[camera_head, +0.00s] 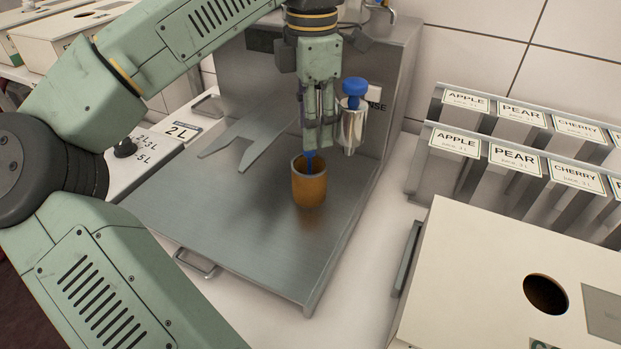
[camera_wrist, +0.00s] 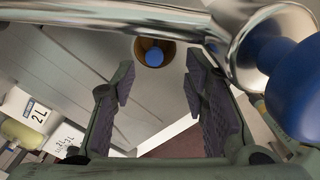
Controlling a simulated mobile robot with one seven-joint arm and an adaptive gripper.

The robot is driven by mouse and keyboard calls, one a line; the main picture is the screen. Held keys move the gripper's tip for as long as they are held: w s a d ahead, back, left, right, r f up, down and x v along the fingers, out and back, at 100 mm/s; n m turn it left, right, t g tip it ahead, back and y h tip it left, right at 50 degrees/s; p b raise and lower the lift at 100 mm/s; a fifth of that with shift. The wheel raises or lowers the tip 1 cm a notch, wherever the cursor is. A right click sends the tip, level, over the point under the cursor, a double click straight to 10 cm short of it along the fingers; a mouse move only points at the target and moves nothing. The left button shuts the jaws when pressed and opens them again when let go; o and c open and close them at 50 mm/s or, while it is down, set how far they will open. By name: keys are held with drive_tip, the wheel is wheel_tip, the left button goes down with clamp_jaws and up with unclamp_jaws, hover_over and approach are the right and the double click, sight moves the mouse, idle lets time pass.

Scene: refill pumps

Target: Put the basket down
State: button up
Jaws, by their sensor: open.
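Nothing in view is plainly a basket; the nearest thing like one is a brown open-topped cup (camera_head: 309,188). It stands upright on the metal plate (camera_head: 230,225) of a steel dispenser, with something blue inside it. My gripper (camera_head: 318,145) points down just above the cup. In the wrist view its jaws (camera_wrist: 163,95) are apart with nothing between them, and the cup (camera_wrist: 140,45) shows beyond the fingertips with a round blue part in its mouth. Whether the fingers touch the blue part is unclear in the head view.
A chrome cylinder with a blue knob (camera_head: 355,87) is close to the right of my gripper. A forked metal bracket (camera_head: 245,148) sits left of the cup. Labelled fruit holders (camera_head: 515,155) and a white box with a hole (camera_head: 520,270) stand right. The plate's front is clear.

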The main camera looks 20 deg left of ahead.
sight(309, 168)
drive_tip(key=f+b, duration=0.1)
drive_tip(key=f, duration=0.1)
drive_tip(key=f+b, duration=0.1)
drive_tip(key=f, duration=0.1)
drive_tip(key=f+b, duration=0.1)
drive_tip(key=f, duration=0.1)
drive_tip(key=shift+w+a+b, duration=0.25)
drive_tip(key=shift+b, duration=0.05)
drive_tip(key=shift+r, duration=0.1)
drive_tip(key=shift+c, duration=0.6)
clamp_jaws()
